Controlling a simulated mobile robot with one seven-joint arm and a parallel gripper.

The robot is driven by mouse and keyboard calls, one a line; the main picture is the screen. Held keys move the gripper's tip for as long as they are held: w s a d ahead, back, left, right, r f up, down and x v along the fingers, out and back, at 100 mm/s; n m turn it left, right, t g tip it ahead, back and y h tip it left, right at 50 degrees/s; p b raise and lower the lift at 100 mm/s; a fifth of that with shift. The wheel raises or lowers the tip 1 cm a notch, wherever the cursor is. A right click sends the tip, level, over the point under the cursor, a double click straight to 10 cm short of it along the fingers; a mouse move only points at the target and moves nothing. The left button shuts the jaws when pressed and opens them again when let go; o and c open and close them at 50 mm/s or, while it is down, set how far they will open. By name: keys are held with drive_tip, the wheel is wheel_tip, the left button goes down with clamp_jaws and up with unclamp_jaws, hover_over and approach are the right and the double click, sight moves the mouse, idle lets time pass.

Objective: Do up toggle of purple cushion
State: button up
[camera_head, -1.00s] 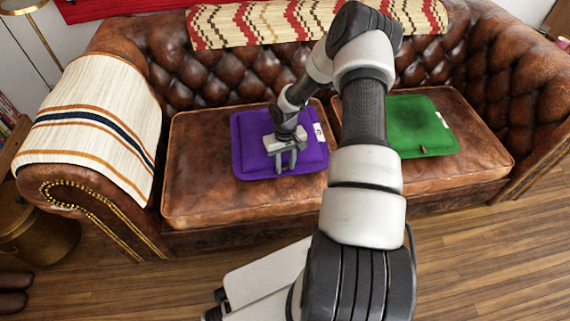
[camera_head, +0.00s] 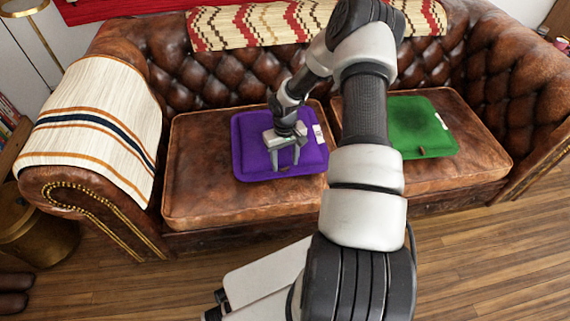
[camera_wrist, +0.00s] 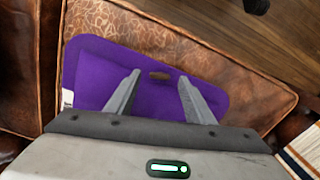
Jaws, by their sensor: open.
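The purple cushion (camera_head: 252,145) lies flat on the left seat of the leather sofa. It also fills the middle of the wrist view (camera_wrist: 95,75). A small brown toggle (camera_wrist: 159,75) sits near the cushion's edge, and it shows as a small brown spot in the head view (camera_head: 284,170). My gripper (camera_head: 286,165) is over the front part of the cushion, fingers pointing down. In the wrist view the open fingers (camera_wrist: 160,90) stand apart on either side of the toggle, with nothing between them touching. Any loop by the toggle is too small to make out.
A green cushion (camera_head: 418,127) with its own toggle lies on the right seat. A striped throw (camera_head: 95,125) covers the left armrest, and a patterned blanket (camera_head: 250,25) hangs over the backrest. Bare leather (camera_head: 195,190) surrounds the purple cushion.

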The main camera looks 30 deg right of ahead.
sight(285, 169)
wheel_tip(285, 169, up, 15)
drive_tip(key=p, duration=0.3)
drive_tip(key=shift+f, duration=0.2)
